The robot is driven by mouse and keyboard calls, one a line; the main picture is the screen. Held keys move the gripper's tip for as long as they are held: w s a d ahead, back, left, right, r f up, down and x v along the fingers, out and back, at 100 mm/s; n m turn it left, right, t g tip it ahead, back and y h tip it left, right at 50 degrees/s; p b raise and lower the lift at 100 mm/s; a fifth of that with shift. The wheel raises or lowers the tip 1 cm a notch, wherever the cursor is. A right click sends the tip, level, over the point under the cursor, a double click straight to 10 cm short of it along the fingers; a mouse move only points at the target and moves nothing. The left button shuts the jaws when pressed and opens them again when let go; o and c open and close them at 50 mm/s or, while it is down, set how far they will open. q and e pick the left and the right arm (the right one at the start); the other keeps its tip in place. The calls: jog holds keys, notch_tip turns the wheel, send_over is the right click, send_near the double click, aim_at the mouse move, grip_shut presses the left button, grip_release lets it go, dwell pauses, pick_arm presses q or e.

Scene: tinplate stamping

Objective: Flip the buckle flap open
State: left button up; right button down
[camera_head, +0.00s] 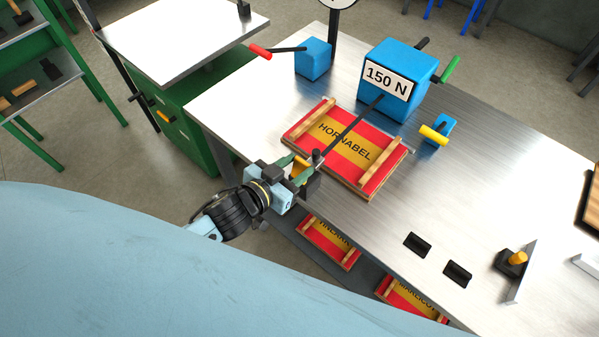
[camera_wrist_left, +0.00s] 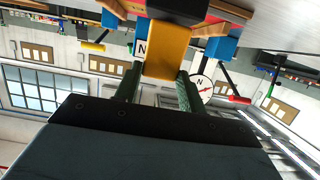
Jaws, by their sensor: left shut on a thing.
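My left gripper (camera_head: 300,170) is at the near left edge of the metal table, beside the near corner of the red and yellow HORNABEL panel (camera_head: 343,147). Its green fingers are shut on a yellow grip (camera_wrist_left: 167,52), which lies between them in the left wrist view. A dark block (camera_wrist_left: 180,8) joins the far end of this grip. In the head view a thin dark rod (camera_head: 345,134) runs from the dark parts at the gripper across the panel towards the blue box. I cannot make out a separate buckle flap. My right gripper is not in view.
A blue box marked 150 N (camera_head: 403,80) and a smaller blue block (camera_head: 314,58) with a red-tipped lever stand behind the panel. A yellow-handled lever (camera_head: 434,134) is to its right. More panels (camera_head: 330,243) lie below the table edge. Bare metal (camera_head: 470,190) lies right.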

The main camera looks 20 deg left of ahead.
pick_arm(q)
jog(key=b, duration=0.1)
jog(key=t+b, duration=0.1)
jog(key=b, duration=0.1)
jog(key=shift+s+a+f+t+h, duration=0.15)
jog(key=shift+s+f+t+h, duration=0.15)
jog(key=shift+s+f, duration=0.1)
jog(key=shift+s+a+r+t+b, duration=0.1)
jog(key=shift+s+r+t+b, duration=0.1)
jog(key=shift+t+b, duration=0.6)
jog(key=o, duration=1)
jog(key=v, duration=1.3)
jog(key=shift+s+a+r+b, duration=0.15)
jog(key=shift+a+b, duration=0.1)
jog(key=shift+b, duration=0.15)
